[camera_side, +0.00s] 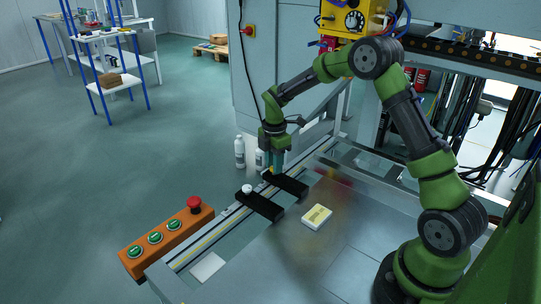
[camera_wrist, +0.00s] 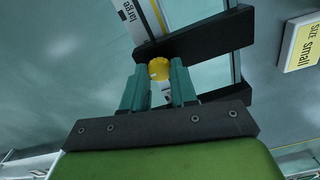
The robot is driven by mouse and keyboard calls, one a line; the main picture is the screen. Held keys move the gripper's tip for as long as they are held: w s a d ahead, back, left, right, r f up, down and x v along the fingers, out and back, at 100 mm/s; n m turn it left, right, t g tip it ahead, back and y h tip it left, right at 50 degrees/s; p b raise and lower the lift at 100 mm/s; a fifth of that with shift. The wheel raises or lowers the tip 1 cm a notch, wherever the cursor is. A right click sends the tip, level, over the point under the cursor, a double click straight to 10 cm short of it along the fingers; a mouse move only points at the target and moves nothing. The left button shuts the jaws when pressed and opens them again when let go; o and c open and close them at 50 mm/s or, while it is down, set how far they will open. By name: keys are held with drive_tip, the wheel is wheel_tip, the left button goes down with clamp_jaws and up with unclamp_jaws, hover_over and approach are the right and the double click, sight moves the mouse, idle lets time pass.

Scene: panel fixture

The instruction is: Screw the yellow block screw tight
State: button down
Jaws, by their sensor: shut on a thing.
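The yellow block screw (camera_wrist: 159,69) sits at the end of a black block (camera_wrist: 205,38) on the rail. In the wrist view my gripper (camera_wrist: 159,82) has its two teal fingers on either side of the yellow screw head, shut on it. In the side view my gripper (camera_side: 276,168) points down at the left end of the farther black block (camera_side: 289,185), and the screw there is mostly hidden by the fingers.
A nearer black block (camera_side: 263,206) carries a white knob (camera_side: 247,188). A yellow-and-white size label (camera_side: 317,216) lies on the metal table. An orange button box (camera_side: 167,240) with a red stop button stands at the front left. White bottles (camera_side: 239,152) stand beyond the rail.

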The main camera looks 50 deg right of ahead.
drive_tip(key=m, duration=0.4)
drive_tip(key=shift+m, duration=0.3)
drive_tip(key=m, duration=0.4)
drive_tip(key=shift+m, duration=0.3)
drive_tip(key=m, duration=1.3)
drive_tip(key=shift+m, duration=0.3)
drive_tip(key=m, duration=0.4)
drive_tip(key=shift+m, duration=0.3)
drive_tip(key=m, duration=0.4)
drive_tip(key=shift+m, duration=2)
